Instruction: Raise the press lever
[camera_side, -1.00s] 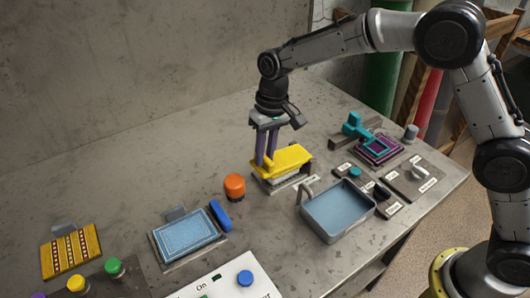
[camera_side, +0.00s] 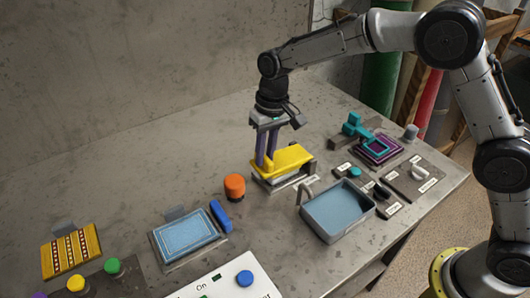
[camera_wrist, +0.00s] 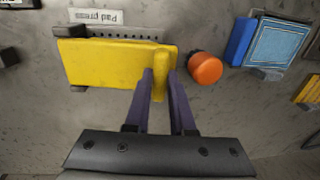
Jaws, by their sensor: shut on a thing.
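The pad press has a yellow top plate (camera_side: 290,157) over a pale base, with a stubby yellow lever handle (camera_wrist: 162,90) at the end by my gripper. In the wrist view the yellow plate (camera_wrist: 110,62) lies beside a "Pad press" label. My gripper (camera_side: 266,161) reaches down from above. Its two purple fingers (camera_wrist: 161,78) stand on either side of the handle and are shut on it. The side view shows the plate lying low and close to the base. The fingers partly hide the near end of the handle.
An orange knob (camera_side: 234,187) stands just left of the press. A blue pad (camera_side: 186,235) and a blue block (camera_side: 220,216) lie left. A teal-and-purple stamp device (camera_side: 372,142) stands right.

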